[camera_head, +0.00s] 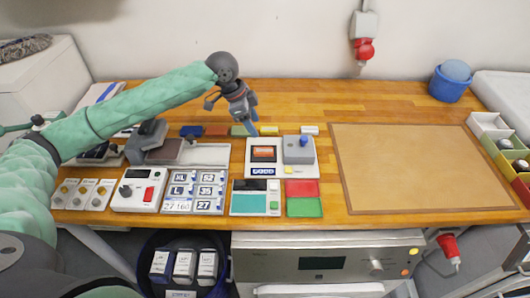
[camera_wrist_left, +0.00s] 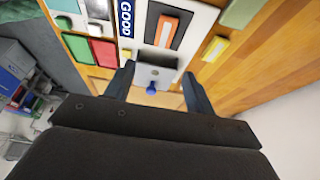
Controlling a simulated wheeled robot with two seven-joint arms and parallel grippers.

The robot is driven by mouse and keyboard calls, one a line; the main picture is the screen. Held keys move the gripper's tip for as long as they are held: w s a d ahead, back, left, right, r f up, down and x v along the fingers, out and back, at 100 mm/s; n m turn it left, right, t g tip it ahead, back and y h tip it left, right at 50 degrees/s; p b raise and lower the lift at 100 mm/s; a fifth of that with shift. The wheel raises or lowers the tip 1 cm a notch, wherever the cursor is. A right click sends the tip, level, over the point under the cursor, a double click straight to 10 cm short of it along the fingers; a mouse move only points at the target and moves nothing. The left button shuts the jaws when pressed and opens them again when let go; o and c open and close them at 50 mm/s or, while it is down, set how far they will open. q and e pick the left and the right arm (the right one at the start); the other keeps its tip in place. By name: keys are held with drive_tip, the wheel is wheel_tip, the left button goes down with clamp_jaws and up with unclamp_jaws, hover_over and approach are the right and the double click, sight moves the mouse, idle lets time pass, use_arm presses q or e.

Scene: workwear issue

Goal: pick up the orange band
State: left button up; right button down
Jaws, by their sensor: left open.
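The orange band (camera_head: 264,153) lies in a dark frame on the white board labelled GOOD, near the middle of the table. The orange band also shows in the left wrist view (camera_wrist_left: 167,32), near the top, beyond the fingertips. My left gripper (camera_head: 251,124) is above the back edge of that board, pointing down. In the left wrist view my left gripper (camera_wrist_left: 159,74) has its two fingers apart, with a grey block with a blue knob (camera_wrist_left: 153,78) in view between them. Nothing is held. My right gripper is not in view.
The grey block with a blue knob (camera_head: 299,150) stands right of the band. Red (camera_head: 302,188) and green (camera_head: 304,207) trays lie in front. Several coloured blocks line the back. A tan mat (camera_head: 420,165) leaves free room at right. Devices and label cards crowd the left.

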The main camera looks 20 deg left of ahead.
sight(265, 150)
use_arm(q)
drive_tip(key=f+b, duration=0.1)
drive_tip(key=f, duration=0.1)
drive_tip(key=f+b, duration=0.1)
drive_tip(key=b, duration=0.1)
drive_tip(key=shift+w+f, duration=0.35)
drive_tip(key=shift+d+f, duration=0.1)
drive_tip(key=shift+f, duration=0.1)
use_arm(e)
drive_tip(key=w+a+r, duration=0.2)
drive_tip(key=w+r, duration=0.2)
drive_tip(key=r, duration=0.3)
use_arm(q)
drive_tip(key=shift+p+x, duration=0.5)
drive_tip(key=shift+x, duration=0.6)
drive_tip(key=p+x, duration=0.2)
drive_tip(key=x, duration=0.2)
drive_tip(key=shift+d+f, duration=0.2)
drive_tip(key=shift+f, duration=0.4)
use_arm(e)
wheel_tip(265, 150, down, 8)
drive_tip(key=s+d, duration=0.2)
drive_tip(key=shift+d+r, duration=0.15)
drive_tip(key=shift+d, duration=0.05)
use_arm(q)
drive_tip(key=shift+c, duration=0.2)
drive_tip(key=c, duration=1)
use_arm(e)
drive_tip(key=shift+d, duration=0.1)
